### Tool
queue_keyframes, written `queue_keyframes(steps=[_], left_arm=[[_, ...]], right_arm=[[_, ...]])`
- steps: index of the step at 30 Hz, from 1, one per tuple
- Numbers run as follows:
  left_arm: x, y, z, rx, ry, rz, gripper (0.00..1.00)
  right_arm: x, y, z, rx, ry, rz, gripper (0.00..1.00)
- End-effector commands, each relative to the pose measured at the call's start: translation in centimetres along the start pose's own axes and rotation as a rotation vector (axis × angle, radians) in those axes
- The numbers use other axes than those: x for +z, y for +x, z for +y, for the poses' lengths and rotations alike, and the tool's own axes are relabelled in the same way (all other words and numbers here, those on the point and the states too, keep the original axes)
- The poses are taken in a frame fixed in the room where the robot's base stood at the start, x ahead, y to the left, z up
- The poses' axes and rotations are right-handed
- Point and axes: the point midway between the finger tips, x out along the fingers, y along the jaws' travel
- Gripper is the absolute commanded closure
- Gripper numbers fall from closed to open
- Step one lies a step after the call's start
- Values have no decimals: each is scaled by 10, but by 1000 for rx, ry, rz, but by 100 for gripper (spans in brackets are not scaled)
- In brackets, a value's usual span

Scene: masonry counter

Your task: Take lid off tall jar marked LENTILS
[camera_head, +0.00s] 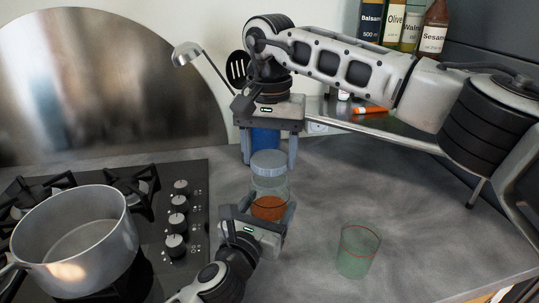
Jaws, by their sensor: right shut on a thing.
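A clear glass jar (268,190) with orange-brown contents stands on the counter in the middle; no label can be read on it. Its round grey-blue lid (268,160) shows at the top of the jar; whether there is a gap beneath it is unclear. My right gripper (269,160) reaches down from above and is shut on the lid, one finger on each side. My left gripper (258,208) comes from the front, with its fingers either side of the jar's lower part. Whether they touch the glass cannot be told.
A blue utensil holder (265,139) stands just behind the jar, with a ladle (187,53) and a slotted spoon (238,68) above it. A green glass (357,251) stands at front right. A pot (75,238) sits on the hob at left.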

Motion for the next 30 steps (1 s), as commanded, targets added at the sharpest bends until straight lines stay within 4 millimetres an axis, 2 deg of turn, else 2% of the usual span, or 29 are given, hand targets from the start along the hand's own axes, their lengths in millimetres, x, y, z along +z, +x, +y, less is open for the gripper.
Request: queue_keyframes(steps=[11,14,22,29,30], left_arm=[[-1,0,0,0,1,2,93],[-1,0,0,0,1,2,93],[-1,0,0,0,1,2,93],[-1,0,0,0,1,2,93],[-1,0,0,0,1,2,18]], right_arm=[[0,-2,0,0,0,0,65],[0,-8,0,-1,0,1,65],[0,-39,0,-1,0,2,65],[0,-42,0,0,-1,0,65],[0,-42,0,0,-1,0,65]])
